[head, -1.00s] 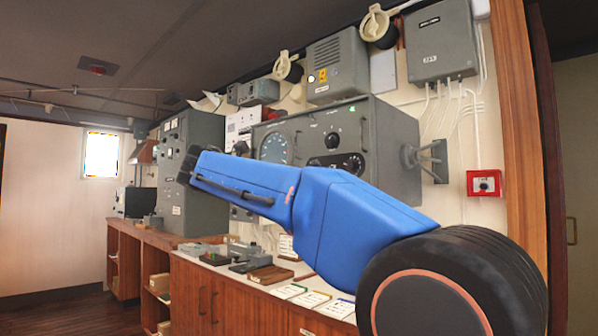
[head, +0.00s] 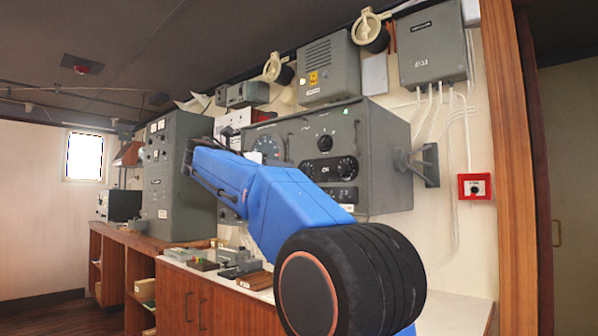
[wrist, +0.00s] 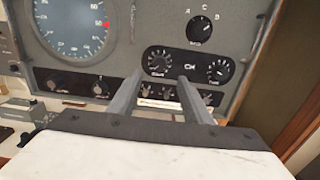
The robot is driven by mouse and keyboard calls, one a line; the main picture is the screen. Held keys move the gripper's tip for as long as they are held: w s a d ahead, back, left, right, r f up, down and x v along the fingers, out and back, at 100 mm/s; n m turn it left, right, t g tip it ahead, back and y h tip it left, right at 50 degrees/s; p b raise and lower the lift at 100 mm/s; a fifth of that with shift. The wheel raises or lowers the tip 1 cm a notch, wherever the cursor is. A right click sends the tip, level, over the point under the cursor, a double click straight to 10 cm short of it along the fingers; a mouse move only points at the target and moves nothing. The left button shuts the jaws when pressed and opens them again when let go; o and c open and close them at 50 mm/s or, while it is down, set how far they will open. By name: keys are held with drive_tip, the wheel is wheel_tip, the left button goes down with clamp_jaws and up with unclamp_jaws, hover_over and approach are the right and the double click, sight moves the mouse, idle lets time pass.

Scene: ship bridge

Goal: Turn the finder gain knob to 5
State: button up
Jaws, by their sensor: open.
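In the wrist view the panel shows a large round dial (wrist: 75,25), a lettered A-B-C knob (wrist: 201,27) at upper right, and a black plate with two scaled knobs, left (wrist: 159,62) and right (wrist: 218,71). Two small dark knobs, left (wrist: 57,82) and right (wrist: 99,87), sit under the dial. The labels are too small to read, so I cannot tell which is the finder gain knob or its setting. My gripper (wrist: 160,78) is open and empty, its fingers before the black plate.
A small row of switches (wrist: 170,93) lies below the black plate, partly behind my fingers. A tall grey cabinet (head: 172,190) stands to the left. A red box (head: 474,187) is on the wall to the right. Small items (head: 232,266) lie on the counter.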

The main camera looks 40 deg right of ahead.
sight(303, 170)
drive_tip(key=d, duration=1)
drive_tip(key=shift+w+d, duration=0.25)
drive_tip(key=shift+w, duration=0.15)
drive_tip(key=c, duration=1)
